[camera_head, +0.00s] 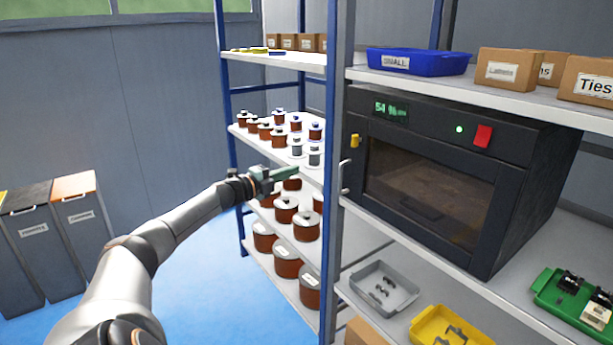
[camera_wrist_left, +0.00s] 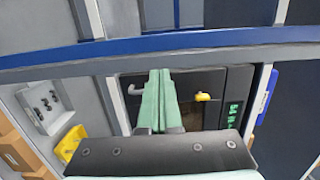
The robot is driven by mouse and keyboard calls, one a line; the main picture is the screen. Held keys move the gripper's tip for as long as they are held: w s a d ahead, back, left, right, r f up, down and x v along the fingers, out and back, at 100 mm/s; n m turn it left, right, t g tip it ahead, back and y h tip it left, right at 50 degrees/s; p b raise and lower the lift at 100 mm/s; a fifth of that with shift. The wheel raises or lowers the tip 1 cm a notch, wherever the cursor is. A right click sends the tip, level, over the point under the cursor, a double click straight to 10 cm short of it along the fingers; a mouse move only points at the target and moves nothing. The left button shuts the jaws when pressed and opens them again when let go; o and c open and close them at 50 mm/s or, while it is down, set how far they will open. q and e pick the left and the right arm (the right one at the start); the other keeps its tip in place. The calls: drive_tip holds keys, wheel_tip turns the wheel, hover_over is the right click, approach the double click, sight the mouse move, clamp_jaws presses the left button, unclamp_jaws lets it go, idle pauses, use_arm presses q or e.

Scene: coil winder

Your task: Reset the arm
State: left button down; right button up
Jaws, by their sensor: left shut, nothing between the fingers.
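My left arm (camera_head: 175,235) reaches in from the lower left of the head view, stretched toward the shelves. My left gripper (camera_head: 297,172) is shut and empty, with its green fingers pointing right, in front of the shelf of coils as the head view sees it. In the left wrist view the two green fingers (camera_wrist_left: 160,75) lie together with nothing between them. Beyond them are the dark oven-like cabinet (camera_wrist_left: 200,85) and its yellow knob (camera_wrist_left: 203,97). The same cabinet (camera_head: 430,190) stands on the right shelf in the head view, its door shut. My right gripper is not in view.
Several copper coils (camera_head: 285,210) stand on the left rack's shelves, close around the gripper. A blue bin (camera_head: 418,62), grey tray (camera_head: 383,288), yellow tray (camera_head: 450,328) and green tray (camera_head: 545,290) rest on the right shelves. Grey waste bins (camera_head: 82,220) stand left.

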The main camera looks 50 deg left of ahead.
use_arm(q)
drive_tip(key=shift+s+a+r+b, duration=0.15)
drive_tip(key=shift+s+a+b, duration=0.2)
drive_tip(key=shift+s+a, duration=1.25)
drive_tip(key=shift+w, duration=0.15)
